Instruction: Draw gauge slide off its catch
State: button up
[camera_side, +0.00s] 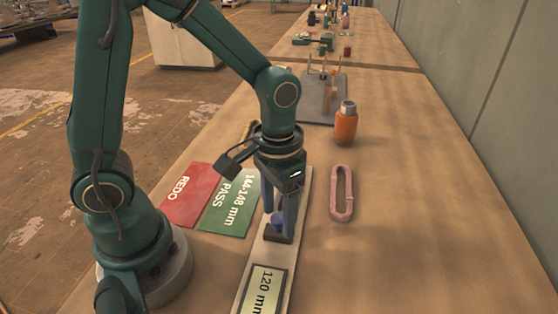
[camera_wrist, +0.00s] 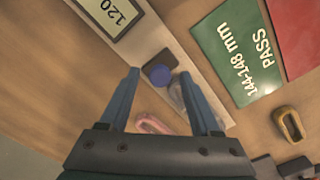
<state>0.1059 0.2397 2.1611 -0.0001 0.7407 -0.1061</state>
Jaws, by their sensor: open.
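The gauge (camera_side: 299,215) is a long pale bar on the table with a display (camera_side: 263,292) reading 120 mm; the display is partly cut off in the wrist view (camera_wrist: 108,15). Its slide is a small dark block (camera_side: 272,237) with a round blue knob (camera_side: 277,224). The block (camera_wrist: 158,64) and knob (camera_wrist: 161,78) also show in the wrist view. My gripper (camera_side: 280,228) points down over the bar, open, its fingers on either side of the knob. In the wrist view my gripper (camera_wrist: 160,74) shows a gap beside each side of the knob. The catch cannot be made out.
A green PASS 144-148 mm card (camera_side: 231,203) and a red REDO card (camera_side: 190,194) lie left of the gauge. A pink link (camera_side: 342,193) lies to its right, with an orange bottle (camera_side: 346,126) behind. A grey pegged plate (camera_side: 318,98) stands farther back. The right-hand table is clear.

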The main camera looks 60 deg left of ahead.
grip_shut()
dwell(1.4)
